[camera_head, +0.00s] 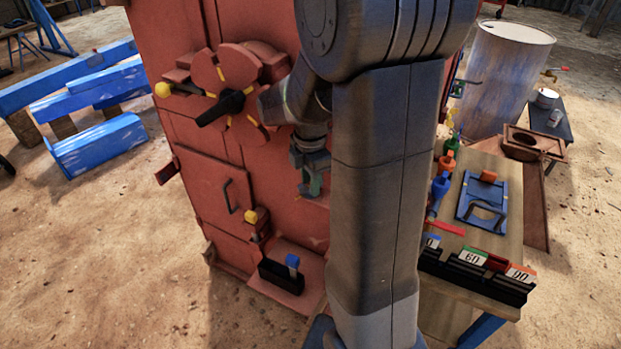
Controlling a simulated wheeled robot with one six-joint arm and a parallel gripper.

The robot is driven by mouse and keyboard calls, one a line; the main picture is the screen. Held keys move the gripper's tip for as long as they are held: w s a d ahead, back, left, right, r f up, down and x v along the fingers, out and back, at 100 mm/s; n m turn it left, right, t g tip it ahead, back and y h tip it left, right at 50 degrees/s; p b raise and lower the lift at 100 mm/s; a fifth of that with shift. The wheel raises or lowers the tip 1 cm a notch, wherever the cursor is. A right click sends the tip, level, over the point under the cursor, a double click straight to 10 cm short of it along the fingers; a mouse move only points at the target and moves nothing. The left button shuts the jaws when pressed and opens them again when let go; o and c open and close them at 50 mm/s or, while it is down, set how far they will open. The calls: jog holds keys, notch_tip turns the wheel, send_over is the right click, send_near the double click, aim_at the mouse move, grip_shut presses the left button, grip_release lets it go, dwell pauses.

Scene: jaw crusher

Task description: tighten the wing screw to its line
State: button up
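A black wing-shaped handle (221,108), which looks like the wing screw, sits on a round red hub (240,75) on the red crusher's face. Yellow line marks show on the hub around it. The handle lies tilted, its left end lower. My gripper (313,185) hangs fingers down to the right of and below the handle, apart from it, in front of the red face. Its fingers are small and dark with a greenish part between or on them; I cannot tell whether they are open or shut. My arm hides part of the crusher's right side.
A yellow-knobbed lever (163,90) sticks out left of the hub. Below are a door with a handle (230,196) and a black bin (281,276).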

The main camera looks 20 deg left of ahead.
grip_shut()
jog(key=m, duration=0.3)
jog(key=shift+m, duration=0.4)
jog(key=m, duration=0.4)
jog(key=shift+m, duration=0.3)
jog(key=m, duration=0.4)
jog(key=shift+m+b, duration=0.3)
jog(key=shift+m, duration=1.9)
